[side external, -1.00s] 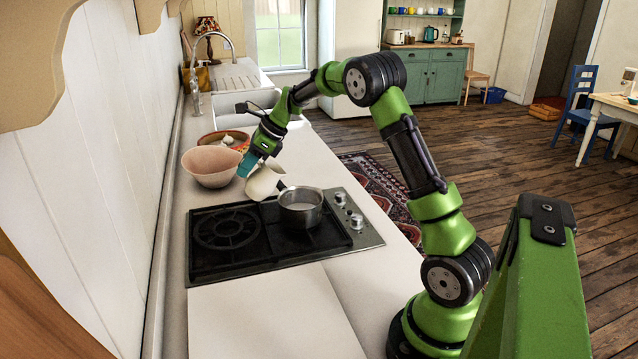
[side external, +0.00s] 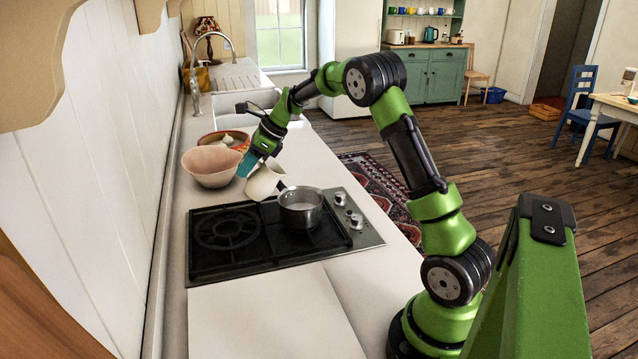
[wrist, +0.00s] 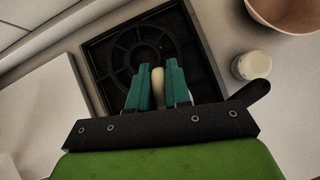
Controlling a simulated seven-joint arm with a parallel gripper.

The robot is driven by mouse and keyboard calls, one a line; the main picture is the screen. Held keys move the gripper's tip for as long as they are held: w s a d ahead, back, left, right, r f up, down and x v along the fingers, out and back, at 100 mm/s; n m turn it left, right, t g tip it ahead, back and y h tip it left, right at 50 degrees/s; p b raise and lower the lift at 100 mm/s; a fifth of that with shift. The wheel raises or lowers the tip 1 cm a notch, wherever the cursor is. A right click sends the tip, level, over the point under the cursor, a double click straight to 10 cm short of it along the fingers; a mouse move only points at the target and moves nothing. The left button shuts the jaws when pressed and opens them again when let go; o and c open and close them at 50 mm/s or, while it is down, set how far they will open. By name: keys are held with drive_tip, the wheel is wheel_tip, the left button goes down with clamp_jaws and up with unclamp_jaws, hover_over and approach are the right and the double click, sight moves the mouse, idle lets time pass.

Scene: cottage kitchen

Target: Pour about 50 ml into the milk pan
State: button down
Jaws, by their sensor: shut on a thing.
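My gripper (side external: 252,161) is shut on a cream jug (side external: 264,181) and holds it tilted toward the milk pan. The milk pan (side external: 300,211) is a small steel pan standing on the right side of the hob. The jug's mouth is close to the pan's far left rim; I cannot make out a stream. Something pale shows inside the pan, but its level is unclear. In the wrist view, the teal fingers of my gripper (wrist: 156,88) close around the jug's pale handle (wrist: 157,86). The jug's body and the pan are hidden there.
The black hob (side external: 225,262) lies under the pan, its knobs (side external: 347,210) at the right edge. A pinkish bowl (side external: 210,167) stands left of the jug, with a red-rimmed dish (side external: 240,137) behind it.

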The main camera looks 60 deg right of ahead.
drive_tip(key=w+a+f+g+h, duration=0.3)
drive_tip(key=w+f+g, duration=0.2)
drive_tip(key=f+g, duration=0.1)
drive_tip(key=shift+w+f+h, duration=0.2)
drive_tip(key=shift+f+h, duration=0.2)
drive_tip(key=shift+f, duration=0.1)
idle(0.3)
drive_tip(key=shift+a, duration=0.15)
idle(0.7)
